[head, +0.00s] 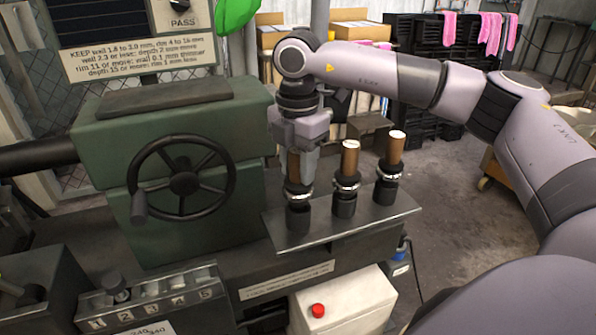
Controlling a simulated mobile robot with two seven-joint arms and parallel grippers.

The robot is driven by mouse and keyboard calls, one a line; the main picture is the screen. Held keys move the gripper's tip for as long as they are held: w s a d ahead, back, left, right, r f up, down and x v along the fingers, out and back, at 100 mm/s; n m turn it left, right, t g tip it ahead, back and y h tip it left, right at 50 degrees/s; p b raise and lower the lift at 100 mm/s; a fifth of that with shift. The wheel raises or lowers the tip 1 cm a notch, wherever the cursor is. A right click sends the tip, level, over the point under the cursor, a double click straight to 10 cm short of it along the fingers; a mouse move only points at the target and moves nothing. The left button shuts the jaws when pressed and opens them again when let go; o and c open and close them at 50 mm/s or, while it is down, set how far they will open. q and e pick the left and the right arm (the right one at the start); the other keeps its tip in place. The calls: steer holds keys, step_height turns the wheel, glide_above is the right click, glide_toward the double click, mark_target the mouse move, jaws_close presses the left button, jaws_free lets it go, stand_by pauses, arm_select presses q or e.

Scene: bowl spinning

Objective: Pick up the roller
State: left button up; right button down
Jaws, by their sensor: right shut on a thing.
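Three similar tools with brown wooden handles and dark lower ends with shiny rings stand upright in black holders on a grey metal shelf (385,218). They are a left tool (293,168), a middle tool (349,160) and a right tool (396,150). My right gripper (300,168) points down over the left tool and is shut on its handle. This tool still appears upright in its holder (298,217). The fingers partly hide the handle. I cannot tell from shape alone which tool is the roller. My left gripper is out of view.
A green machine with a black handwheel (183,183) stands left of the shelf. Below are a lever panel numbered 1 to 5 (150,296) and a white box with a red button (318,310). Cartons and black crates with pink cloths stand behind. Open floor lies right.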

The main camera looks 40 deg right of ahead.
step_height(320, 180, up, 24)
steer(key=p, duration=0.7)
steer(key=shift+f+p, duration=0.2)
steer(key=shift+p, duration=0.2)
steer(key=shift+a, duration=0.1)
stand_by(1.3)
